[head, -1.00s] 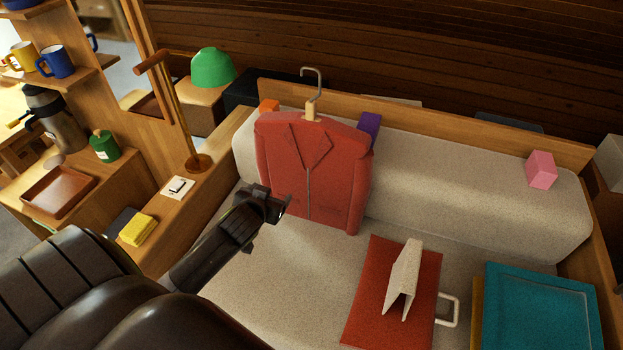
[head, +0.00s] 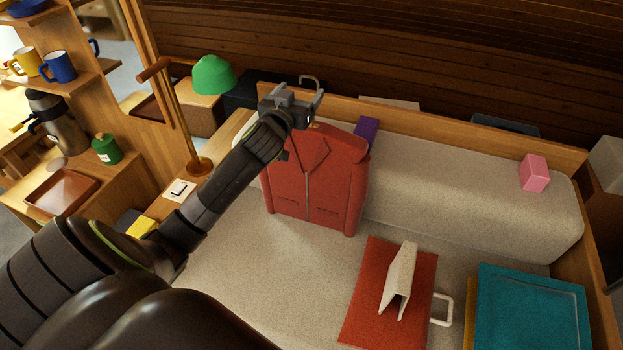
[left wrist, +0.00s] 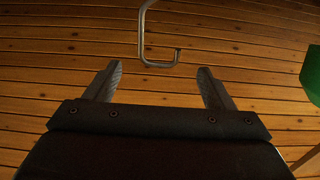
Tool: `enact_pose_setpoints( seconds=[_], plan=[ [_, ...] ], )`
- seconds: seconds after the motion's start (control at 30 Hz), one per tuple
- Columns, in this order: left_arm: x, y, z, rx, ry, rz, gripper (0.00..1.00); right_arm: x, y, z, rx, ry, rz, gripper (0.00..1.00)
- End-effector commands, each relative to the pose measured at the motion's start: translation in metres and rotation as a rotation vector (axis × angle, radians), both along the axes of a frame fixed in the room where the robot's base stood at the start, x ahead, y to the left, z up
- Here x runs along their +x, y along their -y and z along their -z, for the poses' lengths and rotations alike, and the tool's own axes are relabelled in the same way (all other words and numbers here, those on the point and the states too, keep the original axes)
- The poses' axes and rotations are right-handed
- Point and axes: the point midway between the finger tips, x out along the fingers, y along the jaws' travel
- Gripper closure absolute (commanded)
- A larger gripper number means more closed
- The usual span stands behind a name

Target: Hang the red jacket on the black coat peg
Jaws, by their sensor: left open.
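The red jacket (head: 315,182) is upright on the pale bench seat, leaning against the bolster. Its hanger's grey metal hook (head: 316,79) rises above the collar. My left gripper (head: 304,101) is over the jacket's collar, beside the hook, and hides the hanger's neck. In the left wrist view my left gripper (left wrist: 158,82) is open with nothing between its fingers, and the hook (left wrist: 142,40) shows just beyond the gap between the fingertips. I cannot make out a black coat peg in these views. My right gripper is not in view.
The bolster carries a purple block (head: 366,128) and a pink block (head: 534,173). A red folder (head: 372,290) and teal tray (head: 530,310) lie on the seat. Shelves with mugs stand far left.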

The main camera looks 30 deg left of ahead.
Motion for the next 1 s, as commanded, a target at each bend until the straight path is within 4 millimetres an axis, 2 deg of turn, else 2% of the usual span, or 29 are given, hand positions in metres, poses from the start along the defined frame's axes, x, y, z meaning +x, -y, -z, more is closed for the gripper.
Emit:
enact_pose_setpoints(
  seconds=[0.2,0.47,0.8,1.0],
  plan=[
    [0.024,-0.006,-0.001,0.0,-0.001,0.0,0.24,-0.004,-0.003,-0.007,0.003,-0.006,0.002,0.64],
    [0.034,-0.008,0.001,0.0,-0.001,0.0,0.24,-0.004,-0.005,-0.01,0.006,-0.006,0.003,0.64],
    [0.07,-0.014,0.006,0.001,0.0,-0.001,0.24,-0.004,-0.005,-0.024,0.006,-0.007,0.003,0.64],
    [0.08,-0.017,0.007,0.0,0.0,0.001,0.24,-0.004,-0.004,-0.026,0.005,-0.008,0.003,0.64]
  ],
)
